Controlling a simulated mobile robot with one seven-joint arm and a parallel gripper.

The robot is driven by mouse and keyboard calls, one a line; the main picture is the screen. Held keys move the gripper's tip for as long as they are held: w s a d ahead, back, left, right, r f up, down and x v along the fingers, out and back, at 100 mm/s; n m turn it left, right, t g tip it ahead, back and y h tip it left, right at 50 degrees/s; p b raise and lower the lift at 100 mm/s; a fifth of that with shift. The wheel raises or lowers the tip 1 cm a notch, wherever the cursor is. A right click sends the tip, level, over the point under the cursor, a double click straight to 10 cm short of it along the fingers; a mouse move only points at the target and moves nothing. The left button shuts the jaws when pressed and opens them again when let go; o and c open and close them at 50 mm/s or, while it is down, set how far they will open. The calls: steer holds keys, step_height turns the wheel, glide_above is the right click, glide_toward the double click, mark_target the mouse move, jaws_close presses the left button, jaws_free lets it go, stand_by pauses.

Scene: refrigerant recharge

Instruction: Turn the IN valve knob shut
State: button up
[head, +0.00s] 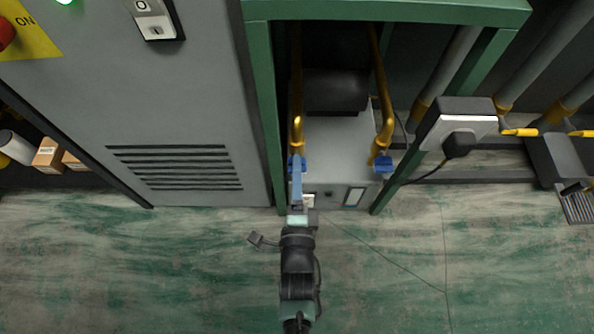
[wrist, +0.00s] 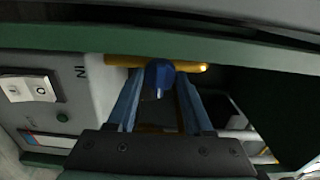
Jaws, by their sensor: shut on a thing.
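The blue IN valve knob (head: 291,162) sits at the low end of the left brass pipe, at the front of a grey unit. In the wrist view the knob (wrist: 159,74) lies between the two blue fingers of my gripper (wrist: 160,88), beside an upside-down "IN" label (wrist: 81,72). My gripper (head: 297,178) is shut on this knob, reaching in from the front. The fingers hide part of the knob in the head view. A second blue knob (head: 383,163) sits on the right brass pipe, apart from my gripper.
The grey unit (head: 340,150) stands inside a green frame (head: 262,100). A grey vented cabinet (head: 190,90) is close on the left. A black plug and cable (head: 459,145) hang at the right post. The green floor (head: 150,260) in front is clear.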

jaws_close()
steer(key=shift+n+p, duration=0.9)
steer(key=shift+n, duration=2.7)
steer(key=o, duration=1)
jaws_free()
